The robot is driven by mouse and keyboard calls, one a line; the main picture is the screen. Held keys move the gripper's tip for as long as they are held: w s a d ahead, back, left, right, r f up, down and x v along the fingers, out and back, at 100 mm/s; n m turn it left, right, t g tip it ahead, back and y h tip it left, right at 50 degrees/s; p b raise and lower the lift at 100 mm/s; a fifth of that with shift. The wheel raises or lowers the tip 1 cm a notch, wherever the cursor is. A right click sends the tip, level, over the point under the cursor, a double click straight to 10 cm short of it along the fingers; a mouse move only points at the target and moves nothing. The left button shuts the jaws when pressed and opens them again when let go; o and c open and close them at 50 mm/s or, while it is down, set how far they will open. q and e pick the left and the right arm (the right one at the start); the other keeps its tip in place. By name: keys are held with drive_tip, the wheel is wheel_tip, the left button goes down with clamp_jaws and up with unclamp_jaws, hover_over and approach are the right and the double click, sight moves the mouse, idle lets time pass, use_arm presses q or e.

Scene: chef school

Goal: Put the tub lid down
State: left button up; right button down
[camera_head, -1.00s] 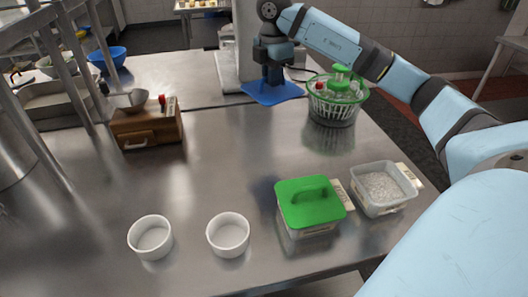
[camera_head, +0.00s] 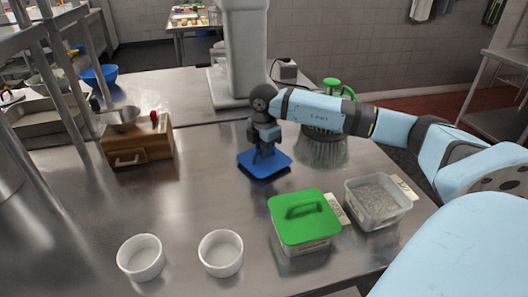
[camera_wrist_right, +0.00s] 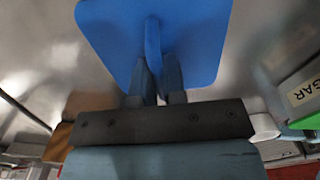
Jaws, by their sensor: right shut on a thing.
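The blue tub lid (camera_head: 264,166) is square, with an upright handle. My right gripper (camera_head: 264,148) is shut on that handle and holds the lid level, low over the steel counter or on it; I cannot tell whether it touches. In the right wrist view the lid (camera_wrist_right: 200,35) spreads out beyond the fingers (camera_wrist_right: 158,78), which pinch its handle (camera_wrist_right: 153,42). An open clear tub (camera_head: 376,203) with pale grains stands at the right front. A tub with a green lid (camera_head: 304,217) stands to its left. My left gripper is not in view.
Two white bowls (camera_head: 220,253) stand at the front. A wooden box (camera_head: 138,148) is at the left. A green-topped basket (camera_head: 324,145) is partly hidden behind my right arm. The middle of the steel counter (camera_head: 190,200) is clear.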

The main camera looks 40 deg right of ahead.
drive_tip(key=shift+f, duration=0.25)
drive_tip(key=shift+f, duration=0.2)
drive_tip(key=c, duration=1.2)
unclamp_jaws()
wheel_tip(320, 180, up, 12)
drive_tip(key=shift+r+p, duration=0.25)
drive_tip(key=shift+p, duration=0.1)
